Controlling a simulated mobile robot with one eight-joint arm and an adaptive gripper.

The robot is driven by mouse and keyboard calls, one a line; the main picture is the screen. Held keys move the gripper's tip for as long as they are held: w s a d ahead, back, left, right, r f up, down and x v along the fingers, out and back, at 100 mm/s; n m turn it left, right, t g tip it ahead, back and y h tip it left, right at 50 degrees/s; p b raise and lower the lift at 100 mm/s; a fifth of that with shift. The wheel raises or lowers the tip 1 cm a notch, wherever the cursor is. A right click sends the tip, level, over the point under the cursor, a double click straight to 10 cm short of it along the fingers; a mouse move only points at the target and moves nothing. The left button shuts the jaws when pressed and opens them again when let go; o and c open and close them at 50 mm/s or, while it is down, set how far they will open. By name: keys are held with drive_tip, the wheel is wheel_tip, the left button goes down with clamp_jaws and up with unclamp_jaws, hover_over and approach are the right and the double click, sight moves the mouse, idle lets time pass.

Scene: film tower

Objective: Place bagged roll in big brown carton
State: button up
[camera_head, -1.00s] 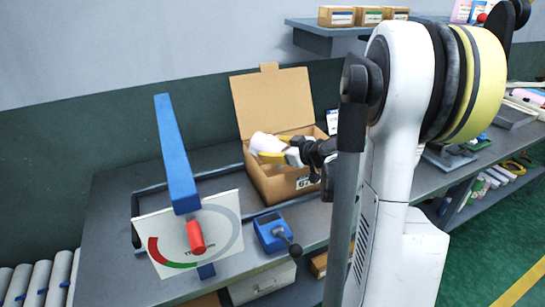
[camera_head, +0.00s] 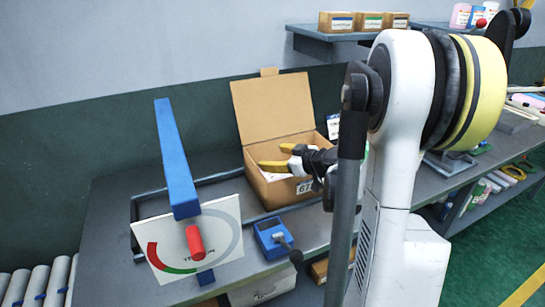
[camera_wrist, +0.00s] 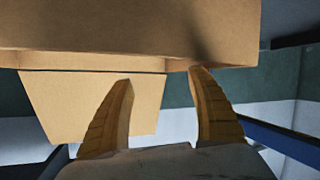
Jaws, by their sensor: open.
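The big brown carton (camera_head: 272,192) stands open on the workbench, with its lid raised at the back and a number label on its front. My gripper (camera_head: 270,156) is over the carton's opening, with its two yellow fingers spread and nothing between them. A small pale part of the bagged roll (camera_head: 270,176) shows inside the carton, just below the fingers. The rest of it is hidden by the front wall and the gripper. In the wrist view the open fingers (camera_wrist: 160,76) are empty against the cardboard of the carton (camera_wrist: 130,35); the roll does not show there.
A blue arm (camera_head: 175,150) with a dial plate (camera_head: 215,232) and red handle stands left of the carton. A blue device (camera_head: 272,236) with a lever sits in front. Small boxes (camera_head: 367,21) stand on the shelf above. Rollers (camera_head: 35,285) lie at lower left.

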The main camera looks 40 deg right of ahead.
drive_tip(key=p+v, duration=0.3)
drive_tip(key=v, duration=0.8)
drive_tip(key=shift+c, duration=0.5)
idle(0.3)
